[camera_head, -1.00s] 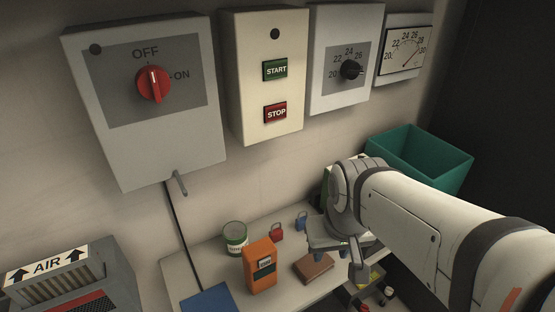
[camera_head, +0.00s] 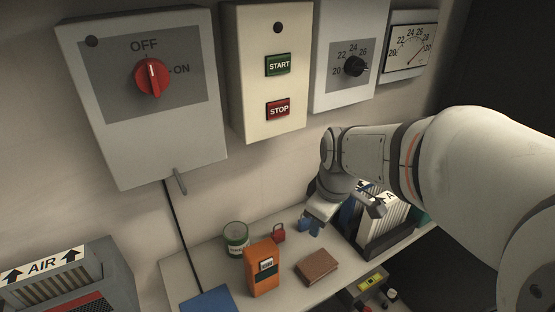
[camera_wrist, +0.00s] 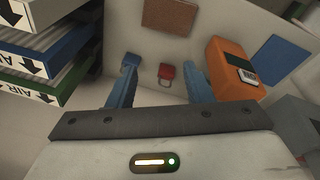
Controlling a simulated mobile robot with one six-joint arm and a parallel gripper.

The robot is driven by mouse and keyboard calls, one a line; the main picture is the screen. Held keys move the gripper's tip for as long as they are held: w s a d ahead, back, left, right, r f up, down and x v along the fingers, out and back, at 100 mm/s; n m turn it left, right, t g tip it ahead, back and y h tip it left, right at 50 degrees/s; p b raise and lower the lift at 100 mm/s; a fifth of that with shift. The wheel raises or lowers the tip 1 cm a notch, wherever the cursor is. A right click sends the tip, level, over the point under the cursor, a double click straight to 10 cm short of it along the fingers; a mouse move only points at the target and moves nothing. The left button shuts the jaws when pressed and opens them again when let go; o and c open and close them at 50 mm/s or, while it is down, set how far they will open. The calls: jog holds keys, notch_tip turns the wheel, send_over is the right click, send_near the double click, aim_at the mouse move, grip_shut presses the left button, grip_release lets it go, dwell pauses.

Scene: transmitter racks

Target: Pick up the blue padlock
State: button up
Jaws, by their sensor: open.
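My gripper (camera_head: 310,225) is low over the right part of the bench in the head view. Its two blue fingers are apart, and they also show in the wrist view (camera_wrist: 160,80). The blue padlock (camera_wrist: 131,59) appears in the wrist view at the tip of the left finger, partly covered by it. I cannot tell whether they touch. In the head view I cannot separate the padlock from the blue fingers. A red padlock (camera_head: 278,233) stands just left of my gripper; in the wrist view it (camera_wrist: 166,73) shows beyond the gap between the fingers.
An orange device (camera_head: 262,268), a green-banded can (camera_head: 236,238), a brown block (camera_head: 317,266) and a blue flat item (camera_head: 208,300) are on the bench (camera_head: 215,270). A rack of filters (camera_head: 385,225) stands close on the right. Wall boxes hang above.

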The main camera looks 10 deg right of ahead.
aim_at(305, 221)
jog(key=w+f+n+b, duration=0.2)
jog(key=w+f+n, duration=0.5)
jog(key=w+n, duration=0.5)
jog(key=shift+n, duration=0.3)
jog(key=x, duration=0.8)
jog(key=shift+s+f, duration=0.1)
jog(key=shift+f, duration=0.05)
grip_shut()
